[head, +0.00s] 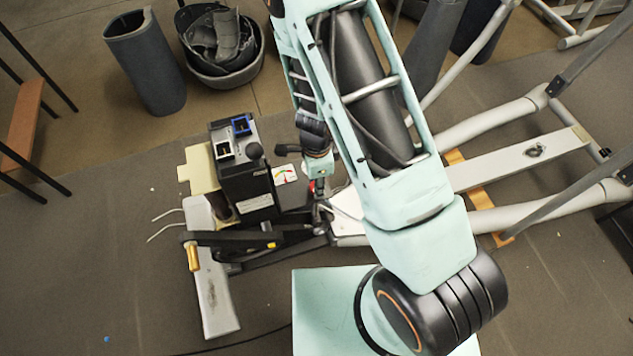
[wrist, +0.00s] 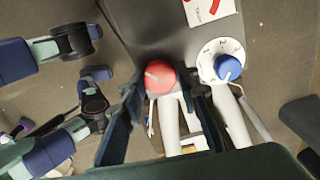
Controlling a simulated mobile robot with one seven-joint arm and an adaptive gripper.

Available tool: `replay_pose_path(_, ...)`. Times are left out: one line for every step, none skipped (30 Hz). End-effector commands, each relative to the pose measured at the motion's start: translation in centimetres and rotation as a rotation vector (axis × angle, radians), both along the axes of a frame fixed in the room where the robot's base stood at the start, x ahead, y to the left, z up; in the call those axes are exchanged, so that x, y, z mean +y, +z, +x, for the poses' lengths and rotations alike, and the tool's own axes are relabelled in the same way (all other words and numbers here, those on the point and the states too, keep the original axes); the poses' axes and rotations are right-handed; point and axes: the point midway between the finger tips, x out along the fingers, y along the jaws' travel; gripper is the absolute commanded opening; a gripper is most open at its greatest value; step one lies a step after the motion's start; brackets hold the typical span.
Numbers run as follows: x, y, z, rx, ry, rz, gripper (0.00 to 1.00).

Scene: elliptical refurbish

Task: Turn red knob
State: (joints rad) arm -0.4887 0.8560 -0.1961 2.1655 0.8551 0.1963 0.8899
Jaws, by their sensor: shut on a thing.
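The red knob (wrist: 160,76) shows in the wrist view on a grey panel, with a light mark on its face. The dark fingers of my gripper (wrist: 162,98) stand on either side of it and are shut on it. In the head view my arm reaches down to the machine beside the dark box (head: 243,180). The fingertips and red knob are hard to make out there. How far the knob is turned cannot be told.
A blue knob (wrist: 228,68) on a white numbered dial sits right of the red knob. A white label with red marking (wrist: 208,10) is above. A grey bin (head: 147,62) and a black tub (head: 222,45) stand at the back left. Pale tubes (head: 485,120) extend right.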

Motion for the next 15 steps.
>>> replay_pose_path(0.05, 0.02, 0.02, 0.000, 0.001, 0.001, 0.05)
replay_pose_path(0.05, 0.02, 0.02, 0.000, 0.001, 0.001, 0.05)
replay_pose_path(0.05, 0.02, 0.02, 0.000, 0.001, 0.001, 0.34)
replay_pose_path(0.05, 0.02, 0.01, 0.000, 0.001, 0.001, 0.37)
replay_pose_path(0.05, 0.02, 0.01, 0.000, 0.001, 0.001, 0.40)
replay_pose_path(0.04, 0.02, 0.01, 0.000, 0.001, 0.001, 0.45)
replay_pose_path(0.04, 0.02, 0.01, 0.000, 0.002, 0.001, 0.47)
replay_pose_path(0.04, 0.02, 0.01, 0.000, 0.002, 0.000, 0.47)
replay_pose_path(0.03, 0.01, 0.01, 0.000, 0.002, 0.000, 0.47)
replay_pose_path(0.03, 0.01, 0.01, 0.000, 0.002, 0.000, 0.47)
replay_pose_path(0.02, 0.01, 0.01, 0.000, 0.002, 0.000, 0.47)
replay_pose_path(0.02, 0.01, 0.01, 0.000, 0.002, 0.000, 0.47)
replay_pose_path(0.02, 0.01, 0.01, 0.000, 0.002, 0.000, 0.47)
replay_pose_path(0.01, 0.01, 0.01, 0.000, 0.002, 0.000, 0.47)
replay_pose_path(0.02, 0.05, 0.02, 0.000, 0.002, 0.000, 0.47)
